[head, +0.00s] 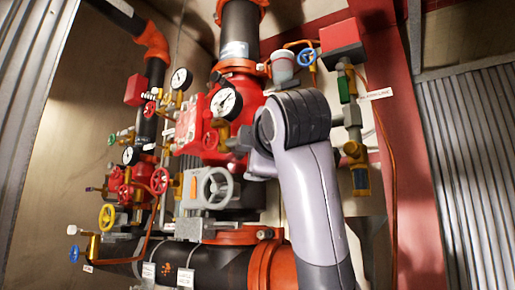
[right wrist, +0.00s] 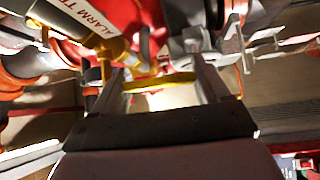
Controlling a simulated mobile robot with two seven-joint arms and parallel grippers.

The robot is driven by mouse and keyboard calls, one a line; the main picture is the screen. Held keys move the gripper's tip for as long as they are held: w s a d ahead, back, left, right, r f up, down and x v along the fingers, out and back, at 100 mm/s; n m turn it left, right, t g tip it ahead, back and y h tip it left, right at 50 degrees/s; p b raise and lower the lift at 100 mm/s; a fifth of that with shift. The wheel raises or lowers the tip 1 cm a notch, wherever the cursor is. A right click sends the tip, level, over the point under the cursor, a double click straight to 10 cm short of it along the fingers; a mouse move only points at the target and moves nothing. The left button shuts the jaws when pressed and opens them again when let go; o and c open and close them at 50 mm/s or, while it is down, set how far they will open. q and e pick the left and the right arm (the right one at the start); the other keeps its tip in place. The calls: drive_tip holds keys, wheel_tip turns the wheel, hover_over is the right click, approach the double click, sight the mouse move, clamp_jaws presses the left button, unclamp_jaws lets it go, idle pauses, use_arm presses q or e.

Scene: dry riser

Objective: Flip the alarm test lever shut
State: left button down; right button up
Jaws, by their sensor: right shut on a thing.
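The alarm test lever (right wrist: 158,83) shows in the right wrist view as a yellow bar spanning the gap between my fingers. A white tag (right wrist: 88,27) above it, cut off by the frame edge, reads "ALARM T". My right gripper (right wrist: 162,76) is shut on the lever, a finger at each end of the yellow bar. In the head view my right arm rises from the bottom and its wrist covers the lever, so I cannot tell the lever's angle there. My left gripper is in neither view.
Close by are a pressure gauge (head: 226,103), a grey handwheel (head: 216,188) and the red valve body (head: 192,124). Orange-coupled black pipe (head: 215,267) runs below. Corrugated walls close both sides.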

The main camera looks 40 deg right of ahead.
drive_tip(key=shift+f, duration=0.1)
idle(0.3)
drive_tip(key=o, duration=1.1)
drive_tip(key=shift+o, duration=0.2)
drive_tip(key=b+v, duration=0.2)
drive_tip(key=v, duration=0.5)
